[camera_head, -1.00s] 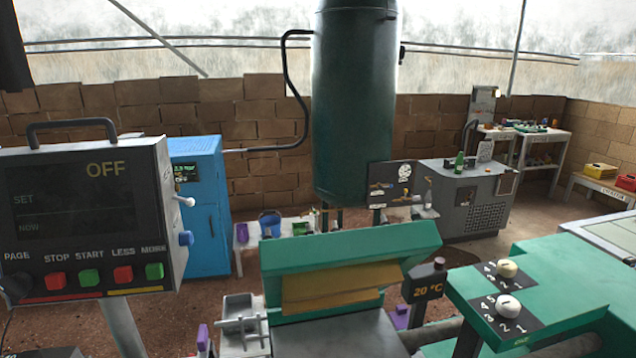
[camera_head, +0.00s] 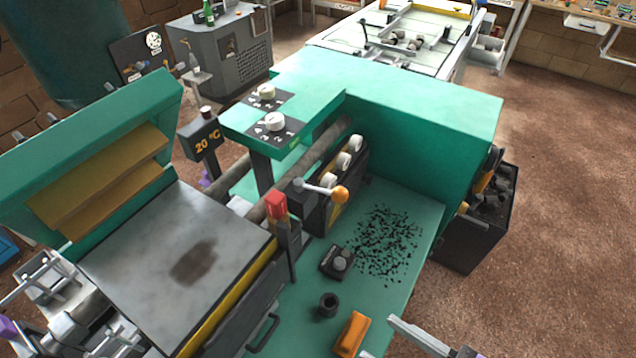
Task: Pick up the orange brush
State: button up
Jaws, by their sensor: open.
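The orange brush (camera_head: 351,334) lies at the front edge of the green table (camera_head: 395,205), at the bottom of the head view. It looks like an orange block with a dark underside, and its near end is close to the picture's edge. What appears to be my gripper (camera_head: 377,336) enters at the bottom, just right of the brush. One long pale finger shows clearly and only a small tip of the other, with a gap between them. It looks open and empty. The rest of it is cut off by the frame.
Left of the brush stands a small dark cup (camera_head: 328,305). Behind it are a black block with knobs (camera_head: 338,262) and scattered black bits (camera_head: 388,245).

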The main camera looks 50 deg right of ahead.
aim_at(348, 343)
jog(key=k+z, duration=0.15)
jog(key=k, duration=0.7)
